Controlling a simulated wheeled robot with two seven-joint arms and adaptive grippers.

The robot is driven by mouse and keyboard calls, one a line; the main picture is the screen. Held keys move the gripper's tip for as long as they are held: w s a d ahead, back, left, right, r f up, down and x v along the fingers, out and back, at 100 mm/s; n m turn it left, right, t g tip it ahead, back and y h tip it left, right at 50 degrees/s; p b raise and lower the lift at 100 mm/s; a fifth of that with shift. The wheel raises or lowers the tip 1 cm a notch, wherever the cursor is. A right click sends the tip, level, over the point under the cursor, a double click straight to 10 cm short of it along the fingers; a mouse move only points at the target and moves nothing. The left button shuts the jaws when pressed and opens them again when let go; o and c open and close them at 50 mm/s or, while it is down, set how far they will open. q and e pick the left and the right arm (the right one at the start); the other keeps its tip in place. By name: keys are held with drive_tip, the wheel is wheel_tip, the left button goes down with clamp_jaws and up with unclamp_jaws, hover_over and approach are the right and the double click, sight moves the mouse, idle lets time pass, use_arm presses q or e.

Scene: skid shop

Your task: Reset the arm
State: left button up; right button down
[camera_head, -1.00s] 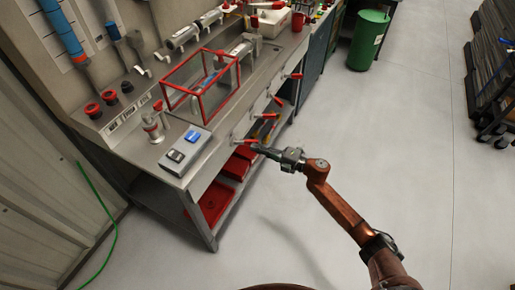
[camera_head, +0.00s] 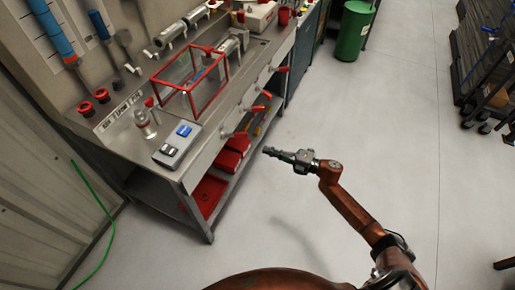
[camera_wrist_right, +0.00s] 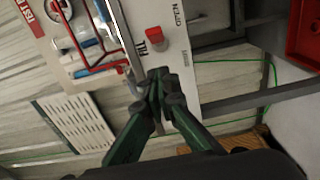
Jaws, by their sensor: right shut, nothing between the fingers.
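My right arm comes in from the lower right of the head view. Its gripper (camera_head: 268,151) is shut and empty, over the open floor just right of the steel workbench (camera_head: 190,178), apart from it. In the right wrist view my right gripper (camera_wrist_right: 160,78) also shows shut, its green-sided fingers together, with part of the bench beyond them. My left gripper does not show in either view.
On the bench stand a red-framed clear box (camera_head: 190,82) and a switch box (camera_head: 177,143). Red bins (camera_head: 207,196) sit on the lower shelf. A green bin (camera_head: 354,32) stands farther back. A rack (camera_head: 488,60) is at the right. Floor between is clear.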

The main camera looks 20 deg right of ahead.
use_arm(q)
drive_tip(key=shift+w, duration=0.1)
use_arm(e)
drive_tip(key=shift+s+d, duration=0.3)
drive_tip(key=shift+d, duration=0.15)
